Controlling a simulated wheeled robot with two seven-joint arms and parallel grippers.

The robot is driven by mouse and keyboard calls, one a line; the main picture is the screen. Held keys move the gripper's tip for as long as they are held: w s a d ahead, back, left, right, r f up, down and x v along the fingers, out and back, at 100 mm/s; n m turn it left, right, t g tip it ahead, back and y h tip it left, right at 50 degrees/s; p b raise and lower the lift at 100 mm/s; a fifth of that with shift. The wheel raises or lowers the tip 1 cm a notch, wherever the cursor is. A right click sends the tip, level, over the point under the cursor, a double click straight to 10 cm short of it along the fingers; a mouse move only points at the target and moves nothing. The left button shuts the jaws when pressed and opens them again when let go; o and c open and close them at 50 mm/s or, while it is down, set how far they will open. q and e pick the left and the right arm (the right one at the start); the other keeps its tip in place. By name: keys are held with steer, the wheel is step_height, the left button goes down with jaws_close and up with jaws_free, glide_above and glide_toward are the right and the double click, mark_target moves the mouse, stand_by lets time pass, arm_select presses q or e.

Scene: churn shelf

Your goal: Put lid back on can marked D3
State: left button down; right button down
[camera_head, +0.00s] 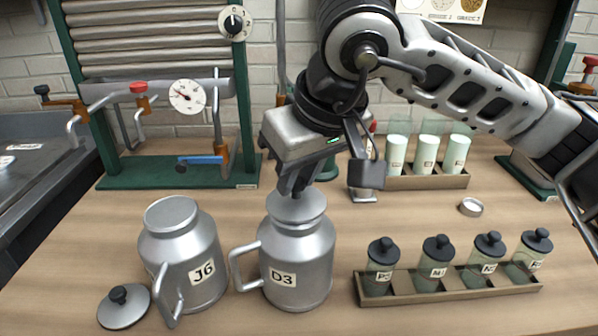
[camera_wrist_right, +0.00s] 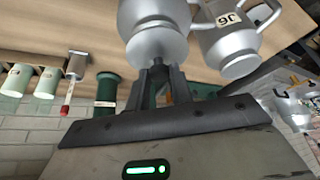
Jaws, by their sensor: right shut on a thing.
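The can marked D3 (camera_head: 298,262) stands upright on the bench, with its handle on the left. My right gripper (camera_head: 295,190) is directly above its mouth, pointing down and shut on the lid (camera_head: 297,207) by its knob. The lid is at the can's mouth; I cannot tell whether it is fully seated. My left gripper is not in view.
A can marked J6 (camera_head: 186,258) stands close left of D3. Another lid (camera_head: 124,306) with a black knob lies at the front left. A rack (camera_head: 450,290) of dark-capped jars is to the right. A small metal ring (camera_head: 471,207) lies behind it.

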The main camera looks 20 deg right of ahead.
steer(key=shift+b, duration=0.3)
stand_by(0.6)
steer(key=c, duration=0.7)
jaws_free()
steer(key=shift+r+p, duration=2.2)
steer(key=shift+r, duration=1.3)
jaws_close()
